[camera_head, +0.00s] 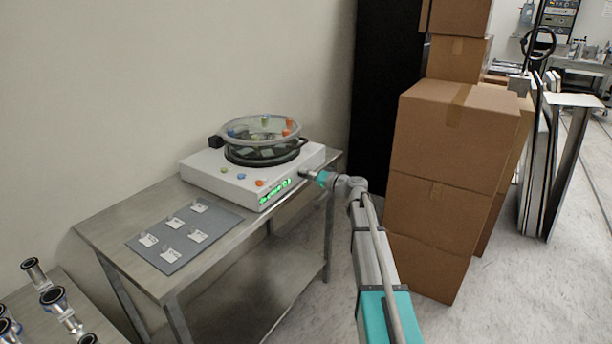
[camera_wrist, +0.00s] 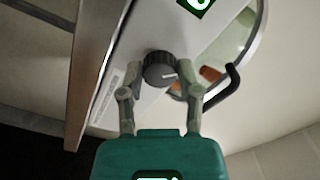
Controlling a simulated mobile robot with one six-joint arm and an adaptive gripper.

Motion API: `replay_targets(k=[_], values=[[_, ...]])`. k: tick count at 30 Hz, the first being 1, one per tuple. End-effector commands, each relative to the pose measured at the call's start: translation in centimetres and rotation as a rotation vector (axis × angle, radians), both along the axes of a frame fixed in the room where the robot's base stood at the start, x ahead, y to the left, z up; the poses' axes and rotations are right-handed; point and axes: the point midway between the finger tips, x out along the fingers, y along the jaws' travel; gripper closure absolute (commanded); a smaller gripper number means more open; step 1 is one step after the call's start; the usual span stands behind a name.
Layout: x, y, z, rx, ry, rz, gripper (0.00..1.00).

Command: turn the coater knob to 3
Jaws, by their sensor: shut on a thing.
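The coater (camera_head: 222,175) is a white box with a round glass-lidded bowl on top, standing on a steel table. Its front has a green lit display (camera_head: 275,192), too small to read. In the head view my gripper (camera_head: 308,175) reaches the right end of the coater's front, and the knob is hidden there. No number 3 is legible.
A grey mat (camera_head: 185,237) with several small labelled pieces lies on the steel table (camera_head: 110,238). Stacked cardboard boxes (camera_head: 440,180) stand close to the right of my arm. Metal fittings (camera_head: 55,300) lie on a surface at lower left.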

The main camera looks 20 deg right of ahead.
Motion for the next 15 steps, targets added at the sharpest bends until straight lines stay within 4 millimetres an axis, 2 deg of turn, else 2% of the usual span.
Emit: replay_targets(k=[15], values=[[0.12, -0.11, 0.01, 0.281, 0.254, -0.003, 1.00]])
